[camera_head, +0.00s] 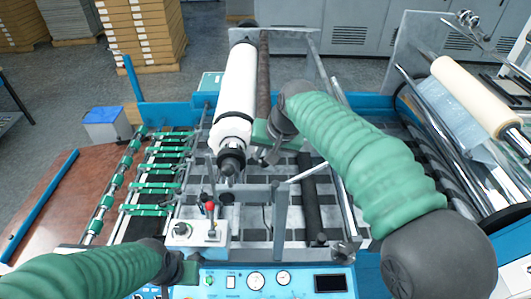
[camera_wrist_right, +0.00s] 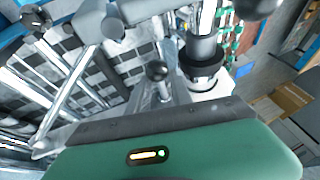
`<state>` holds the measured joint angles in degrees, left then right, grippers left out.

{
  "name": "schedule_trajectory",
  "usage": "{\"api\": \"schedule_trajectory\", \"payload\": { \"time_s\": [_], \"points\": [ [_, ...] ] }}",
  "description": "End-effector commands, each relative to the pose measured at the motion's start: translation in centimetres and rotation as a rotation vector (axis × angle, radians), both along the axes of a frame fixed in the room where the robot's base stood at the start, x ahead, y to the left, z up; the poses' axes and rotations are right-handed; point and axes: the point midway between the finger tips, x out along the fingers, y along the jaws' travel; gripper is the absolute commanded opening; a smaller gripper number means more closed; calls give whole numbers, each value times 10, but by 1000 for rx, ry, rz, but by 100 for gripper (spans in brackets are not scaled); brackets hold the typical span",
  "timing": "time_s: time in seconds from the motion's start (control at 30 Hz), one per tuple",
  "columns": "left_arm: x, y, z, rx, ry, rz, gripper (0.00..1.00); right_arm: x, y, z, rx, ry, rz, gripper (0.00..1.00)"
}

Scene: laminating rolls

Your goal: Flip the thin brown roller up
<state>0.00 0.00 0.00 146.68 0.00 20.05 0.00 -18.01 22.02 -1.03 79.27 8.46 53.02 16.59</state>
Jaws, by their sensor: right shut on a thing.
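The thin brown roller (camera_head: 263,75) lies just right of the thick white roll (camera_head: 237,85) in the head view, running from the back frame toward me. My right gripper (camera_head: 268,140) is at its near end and shut on it; the arm and gripper hide that end. In the right wrist view, the green gripper body (camera_wrist_right: 170,150) fills the bottom and its fingertips are hard to make out. My left gripper (camera_head: 187,268) is low in the head view, above the front panel, partly cut off from clear sight; its jaws cannot be read.
A control box with a red-knobbed lever (camera_head: 210,208) stands in front of the white roll. A dark roller (camera_head: 311,195) lies over the bed on the right. A cream roll (camera_head: 475,95) sits at far right. Cardboard stacks (camera_head: 145,30) stand behind.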

Motion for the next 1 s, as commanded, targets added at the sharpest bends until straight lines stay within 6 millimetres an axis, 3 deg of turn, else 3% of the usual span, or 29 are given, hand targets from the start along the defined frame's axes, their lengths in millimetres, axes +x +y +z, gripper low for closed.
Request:
{"api": "schedule_trajectory", "payload": {
  "time_s": [0.27,0.6,0.7,1.0],
  "points": [
    [0,0,1,0,0,0,36,1,-1,5,12,-4,-2,0],
    [0,0,2,0,0,0,36,2,-21,68,293,-7,-6,0],
    [0,0,1,0,0,0,36,1,-24,78,338,-6,-3,0],
    [0,0,2,0,0,0,36,1,-24,82,351,-9,0,0]
  ]
}}
